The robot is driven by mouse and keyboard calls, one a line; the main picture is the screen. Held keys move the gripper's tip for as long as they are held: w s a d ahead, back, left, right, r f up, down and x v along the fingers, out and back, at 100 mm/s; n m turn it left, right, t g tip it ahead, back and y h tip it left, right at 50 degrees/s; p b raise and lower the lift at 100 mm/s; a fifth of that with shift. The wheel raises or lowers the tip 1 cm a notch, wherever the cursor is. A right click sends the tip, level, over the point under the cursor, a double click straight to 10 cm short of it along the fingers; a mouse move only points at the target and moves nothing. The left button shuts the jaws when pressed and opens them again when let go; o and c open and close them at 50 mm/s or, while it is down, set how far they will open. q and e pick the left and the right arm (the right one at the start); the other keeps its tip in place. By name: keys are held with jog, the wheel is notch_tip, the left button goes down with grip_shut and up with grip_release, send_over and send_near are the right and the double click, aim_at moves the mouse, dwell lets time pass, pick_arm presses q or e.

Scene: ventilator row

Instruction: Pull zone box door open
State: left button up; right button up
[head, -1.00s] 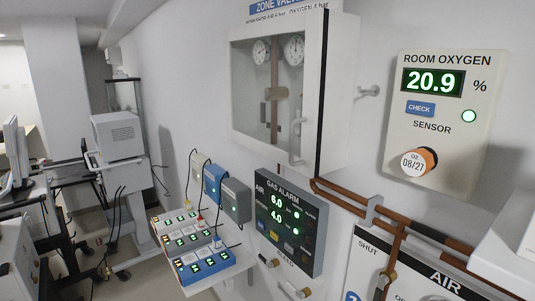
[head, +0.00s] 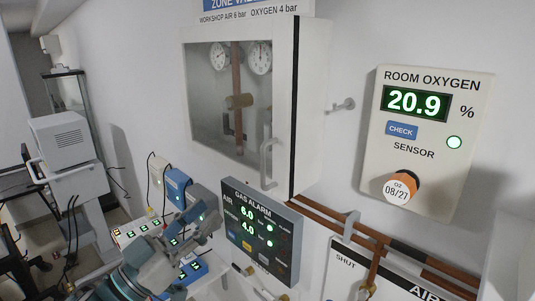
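The zone box (head: 312,100) is on the wall, upper centre in the head view. Its door has a white frame and a glass pane (head: 208,95), through which gauges and a brown pipe show. The door looks shut, with a dark line along its right edge. A pale upright bar handle (head: 267,151) is at the door's lower right. My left gripper (head: 204,217) is low and left of the handle, well apart from it, in front of the small wall units. Its fingers are too small to tell open from shut. My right gripper is not in view.
The gas alarm panel (head: 258,235) is below the box. A shelf with lit modules (head: 140,229) is behind my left arm. A wall hook (head: 342,106) and the room oxygen sensor (head: 428,140) are to the right. Copper pipes (head: 330,222) run below.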

pick_arm(q)
jog(key=p, duration=0.2)
send_near(260, 159)
jog(key=p+x, duration=0.1)
jog(key=x, duration=0.6)
jog(key=d+p+x, duration=0.1)
jog(key=x, duration=0.3)
jog(key=shift+s+f+p, duration=0.2)
jog(key=shift+s+p, duration=0.15)
jog(key=shift+s, duration=0.05)
jog(key=shift+w, duration=0.2)
jog(key=shift+w+a+r, duration=0.1)
jog(key=shift+a, duration=1.3)
jog(key=c, duration=0.4)
jog(key=shift+d, duration=0.35)
grip_shut()
jog(key=shift+s+d, duration=0.25)
jog(key=shift+d, duration=0.2)
jog(key=shift+w, duration=0.1)
